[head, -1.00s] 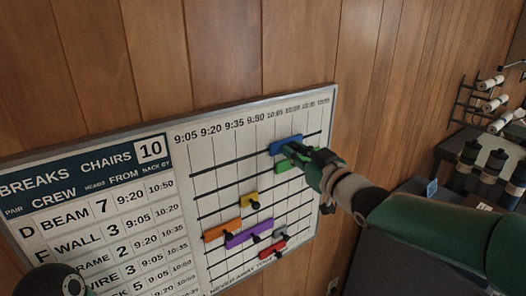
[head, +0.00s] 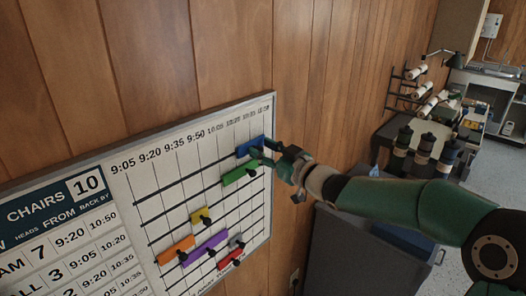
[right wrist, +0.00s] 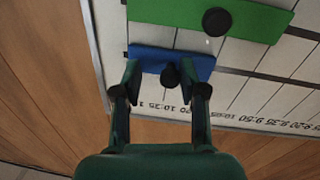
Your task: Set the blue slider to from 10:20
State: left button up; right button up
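The blue slider (head: 250,147) sits in the top row of the white chart board (head: 118,190), at its right end. In the head view its left end is near the 10:20 label, but the exact line is hard to read. It also shows in the right wrist view (right wrist: 150,60) with a black knob (right wrist: 170,76). My right gripper (head: 268,154) is at the slider. In the wrist view its parted fingers (right wrist: 160,72) straddle the knob, with the right-hand finger close to it and a gap on the other side. My left gripper is out of view.
A green slider (head: 240,174) sits just below the blue one. Yellow (head: 201,215), orange (head: 176,249), purple (head: 205,246) and red (head: 231,259) sliders are lower. The board's right frame edge (head: 272,190) is close to my gripper. A dark cabinet (head: 345,250) stands at right.

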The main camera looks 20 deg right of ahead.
jog(key=shift+s+a, duration=0.15)
jog(key=shift+a, duration=0.05)
jog(key=v, duration=1.2)
jog(key=shift+d+f, duration=0.1)
